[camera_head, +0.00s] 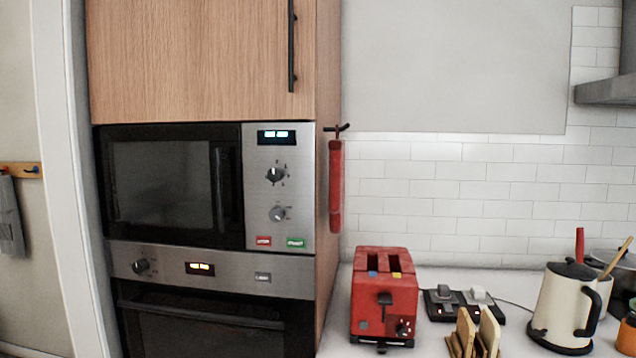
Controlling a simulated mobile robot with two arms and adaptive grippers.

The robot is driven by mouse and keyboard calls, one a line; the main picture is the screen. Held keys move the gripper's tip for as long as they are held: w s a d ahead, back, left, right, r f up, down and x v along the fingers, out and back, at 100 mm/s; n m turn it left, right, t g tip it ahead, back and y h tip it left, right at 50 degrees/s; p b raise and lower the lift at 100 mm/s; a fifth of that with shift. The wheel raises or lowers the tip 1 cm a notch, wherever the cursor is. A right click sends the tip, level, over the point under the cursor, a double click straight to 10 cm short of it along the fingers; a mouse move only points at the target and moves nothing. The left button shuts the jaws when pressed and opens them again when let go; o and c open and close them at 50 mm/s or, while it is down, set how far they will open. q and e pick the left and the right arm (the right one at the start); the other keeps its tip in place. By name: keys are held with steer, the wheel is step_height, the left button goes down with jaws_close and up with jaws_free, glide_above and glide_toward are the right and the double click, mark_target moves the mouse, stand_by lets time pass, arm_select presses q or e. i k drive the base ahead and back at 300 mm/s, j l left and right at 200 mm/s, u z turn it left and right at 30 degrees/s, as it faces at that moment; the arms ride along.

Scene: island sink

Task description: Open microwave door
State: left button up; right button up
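The microwave (277,215) is built into a tall wooden cabinet on the left side of the view. Its dark glass door (158,190) is shut. A dark vertical handle (219,188) runs along the right side of the door. To the right of the door is a silver panel with a lit display, two knobs, a red button (263,241) and a green button (299,243). Neither of my grippers shows in this view.
An oven (205,325) with a horizontal handle sits below the microwave. A wooden cupboard door (190,60) is above. On the counter at right stand a red toaster (383,300), a cream kettle (562,310) and a toast rack (475,335).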

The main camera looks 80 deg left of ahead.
mark_target(225, 166)
steer(key=u, duration=3.6)
